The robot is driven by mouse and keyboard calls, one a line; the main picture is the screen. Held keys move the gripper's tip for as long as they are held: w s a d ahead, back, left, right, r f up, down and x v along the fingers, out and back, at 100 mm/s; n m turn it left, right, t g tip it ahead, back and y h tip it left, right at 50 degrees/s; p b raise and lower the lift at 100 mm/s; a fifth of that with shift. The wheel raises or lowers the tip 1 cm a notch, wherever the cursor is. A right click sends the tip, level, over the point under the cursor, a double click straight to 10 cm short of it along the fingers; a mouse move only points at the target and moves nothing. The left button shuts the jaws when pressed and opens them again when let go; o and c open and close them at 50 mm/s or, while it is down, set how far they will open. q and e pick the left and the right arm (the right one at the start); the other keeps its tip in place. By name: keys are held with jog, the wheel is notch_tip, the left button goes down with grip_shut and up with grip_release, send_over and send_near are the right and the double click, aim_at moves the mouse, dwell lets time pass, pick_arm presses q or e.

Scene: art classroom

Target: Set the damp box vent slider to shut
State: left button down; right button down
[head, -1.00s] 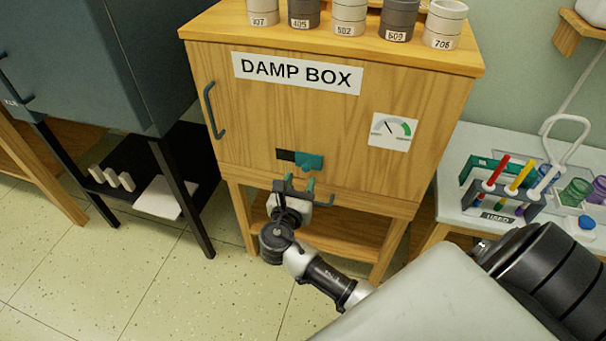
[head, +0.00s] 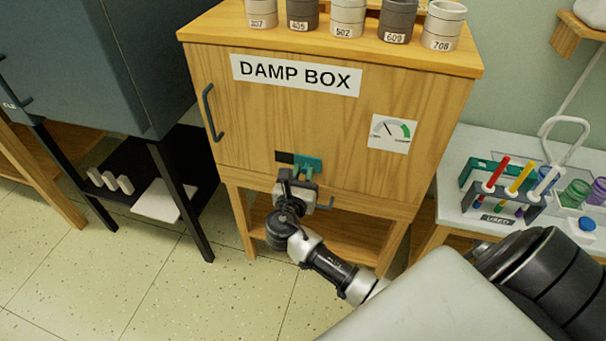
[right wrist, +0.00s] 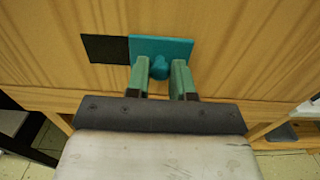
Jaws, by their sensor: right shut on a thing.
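The wooden damp box (head: 240,125) has a teal vent slider (head: 311,165) low on its front. A dark vent opening (head: 284,157) shows to the left of the slider. In the right wrist view the slider plate (right wrist: 172,45) sits right of the dark opening (right wrist: 104,48), with a round teal knob (right wrist: 160,67) on it. My right gripper (head: 303,174) is at the slider, and its green fingers (right wrist: 161,78) are on both sides of the knob, shut on it. The fingers partly hide the plate's lower edge. My left gripper is not in view.
Several numbered pots (head: 347,18) stand on top of the box. A dial gauge (head: 391,134) is right of the slider, and a door handle (head: 212,113) is at left. A side table (head: 462,208) with a rack of coloured tools stands at right.

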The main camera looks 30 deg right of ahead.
aim_at(284, 157)
jog(key=shift+w+a, duration=0.15)
jog(key=w+a, duration=0.3)
jog(key=w, duration=0.1)
jog(key=shift+w+a, duration=0.2)
jog(key=shift+a, duration=0.2)
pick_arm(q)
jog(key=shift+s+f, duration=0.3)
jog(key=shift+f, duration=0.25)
pick_arm(e)
jog(key=c, duration=1.4)
grip_release()
jog(key=o, duration=0.4)
jog(key=shift+w+a, duration=0.1)
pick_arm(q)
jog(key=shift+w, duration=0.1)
